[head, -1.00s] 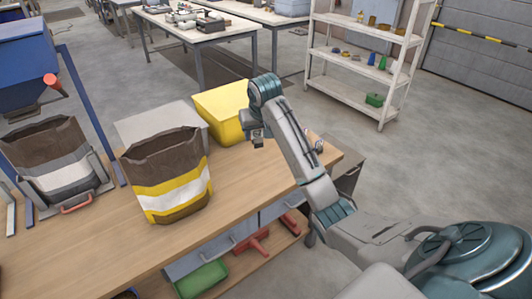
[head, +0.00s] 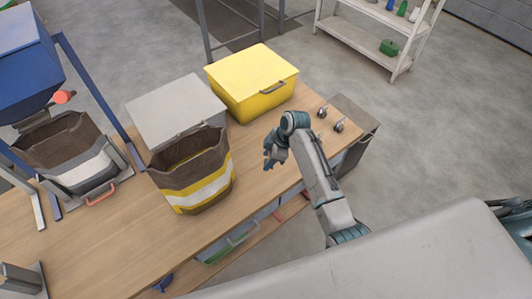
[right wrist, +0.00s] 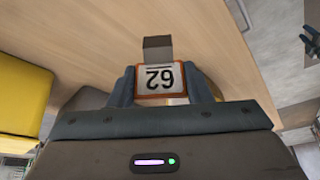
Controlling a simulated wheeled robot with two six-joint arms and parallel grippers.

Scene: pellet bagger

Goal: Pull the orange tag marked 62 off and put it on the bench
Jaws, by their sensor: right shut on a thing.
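The orange-edged tag (right wrist: 160,78) has a white face marked 62, which reads upside down in the right wrist view. My right gripper (right wrist: 163,90) is shut on it, with one dark finger on each side. A small grey block (right wrist: 157,47) shows just beyond the tag; I cannot tell whether it is joined to it. In the head view my right gripper (head: 269,158) is over the wooden bench (head: 110,230), right of the brown, yellow and white bag. The tag is too small to make out there. My left gripper is not in view.
The open bag (head: 200,185) stands on the bench with a grey box (head: 175,108) behind it. A yellow lidded bin (head: 255,85) stands farther back. Another bag (head: 65,150) is under the blue hopper (head: 25,60). The bench between bag and right gripper is clear.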

